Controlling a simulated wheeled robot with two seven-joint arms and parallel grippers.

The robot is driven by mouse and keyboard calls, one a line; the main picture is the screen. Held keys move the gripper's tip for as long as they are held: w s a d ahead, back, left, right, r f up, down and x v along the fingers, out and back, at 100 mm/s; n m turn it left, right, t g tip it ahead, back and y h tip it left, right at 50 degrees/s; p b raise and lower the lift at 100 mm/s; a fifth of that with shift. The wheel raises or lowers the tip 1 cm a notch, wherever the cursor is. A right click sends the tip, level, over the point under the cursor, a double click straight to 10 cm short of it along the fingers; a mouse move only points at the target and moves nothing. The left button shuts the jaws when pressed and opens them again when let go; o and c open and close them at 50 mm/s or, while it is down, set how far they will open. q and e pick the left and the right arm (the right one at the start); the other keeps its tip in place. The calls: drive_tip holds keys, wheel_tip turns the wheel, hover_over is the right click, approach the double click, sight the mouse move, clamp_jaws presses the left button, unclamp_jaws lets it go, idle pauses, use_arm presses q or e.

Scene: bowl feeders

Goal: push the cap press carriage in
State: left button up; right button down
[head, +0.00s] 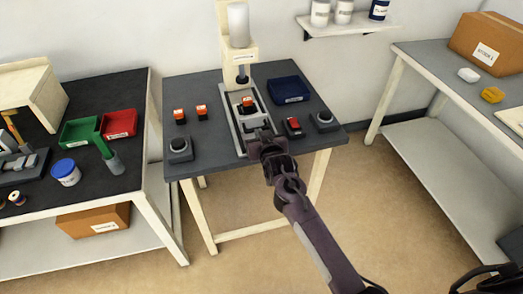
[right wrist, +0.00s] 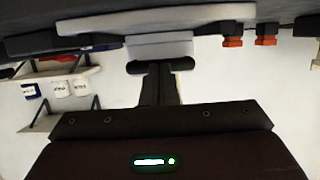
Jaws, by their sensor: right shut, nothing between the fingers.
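The cap press (head: 240,52) stands at the back of the dark middle table, with a pale column. Its carriage (head: 246,113) sits on a light rail base (head: 238,140) below the press head and carries an orange-topped part (head: 247,102). My right gripper (head: 262,137) is shut and empty at the front end of the carriage, by its dark handle. In the right wrist view, which looks upside down, the shut fingers (right wrist: 160,82) point at a light grey block (right wrist: 158,46) and a dark bar. I cannot tell whether they touch.
Two orange-topped parts (head: 201,112) stand left of the press. A blue bin (head: 289,90), a red-topped device (head: 292,126) and a grey button box (head: 324,122) are right of it. Another button box (head: 180,149) is at front left. Side benches flank the table.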

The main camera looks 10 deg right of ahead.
sight(254, 121)
drive_tip(key=shift+r+b+x, duration=0.2)
drive_tip(key=shift+b+x, duration=0.3)
drive_tip(key=shift+x, duration=0.35)
drive_tip(key=shift+r+b+x, duration=0.2)
drive_tip(key=shift+b+x, duration=0.35)
drive_tip(key=shift+x, duration=0.3)
drive_tip(key=shift+r+b+x, duration=0.2)
drive_tip(key=shift+b+x, duration=0.3)
drive_tip(key=shift+x, duration=0.35)
drive_tip(key=shift+w+r, duration=0.1)
drive_tip(key=shift+w, duration=0.4)
drive_tip(key=shift+s+r, duration=0.1)
drive_tip(key=p+v, duration=1.2)
drive_tip(key=shift+s+f, duration=0.2)
drive_tip(key=shift+f, duration=0.1)
